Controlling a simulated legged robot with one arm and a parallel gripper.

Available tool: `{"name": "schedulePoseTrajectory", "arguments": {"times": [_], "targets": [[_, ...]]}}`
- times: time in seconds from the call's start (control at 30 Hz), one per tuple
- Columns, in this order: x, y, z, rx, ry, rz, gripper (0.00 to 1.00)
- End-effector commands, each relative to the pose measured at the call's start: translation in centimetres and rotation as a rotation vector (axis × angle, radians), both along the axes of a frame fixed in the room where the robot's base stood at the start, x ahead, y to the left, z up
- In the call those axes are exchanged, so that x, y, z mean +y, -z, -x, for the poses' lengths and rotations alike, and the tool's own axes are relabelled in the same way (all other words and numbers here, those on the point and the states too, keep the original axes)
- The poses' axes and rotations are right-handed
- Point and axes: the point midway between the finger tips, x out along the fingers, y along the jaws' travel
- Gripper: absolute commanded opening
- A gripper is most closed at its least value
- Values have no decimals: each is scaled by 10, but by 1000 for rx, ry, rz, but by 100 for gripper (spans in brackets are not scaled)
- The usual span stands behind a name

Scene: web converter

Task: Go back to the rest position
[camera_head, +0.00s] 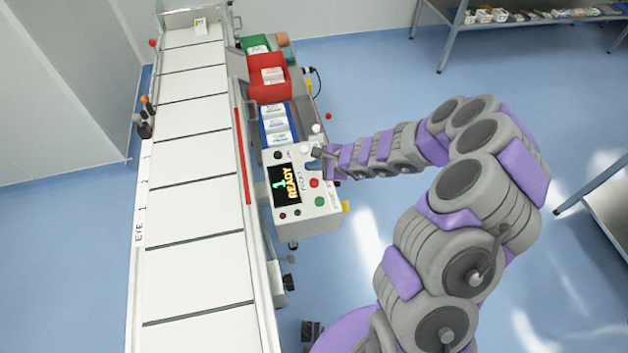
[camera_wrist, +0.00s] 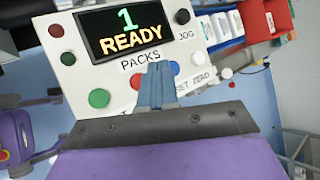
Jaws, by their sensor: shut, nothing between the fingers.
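My arm, grey and purple, reaches in from the lower right in the head view. My gripper (camera_head: 318,154) is at the upper right edge of the control panel (camera_head: 322,217). In the wrist view my gripper (camera_wrist: 157,72) shows blue-grey fingers closed together, with nothing between them. The fingertips are in front of the panel face (camera_wrist: 95,68), just under the word PACKS, near a red and a blue button. I cannot tell whether they touch it. The panel's display (camera_wrist: 125,30) reads "1 READY".
A long white conveyor (camera_head: 195,200) runs along the left. Behind the panel stand a blue bin (camera_head: 277,124), a red bin (camera_head: 269,78) and a green bin (camera_head: 257,46) with packs. A metal shelf (camera_head: 500,25) stands at the back right. The blue floor (camera_head: 370,85) between is clear.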

Motion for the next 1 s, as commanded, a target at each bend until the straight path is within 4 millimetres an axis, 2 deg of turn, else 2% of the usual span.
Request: {"name": "schedulePoseTrajectory", "arguments": {"times": [0.47, 0.57, 0.67, 0.77, 0.9, 1.0], "targets": [[0, -1, 0, -2, -1, 0, 0], [5, -13, 0, -26, -28, -6, 0], [18, -42, 5, -87, -103, -19, 0], [36, -85, 18, -178, -224, -31, 0], [55, -141, 52, -292, -420, -27, 0], [62, -170, 84, -349, -560, -7, 0]]}}
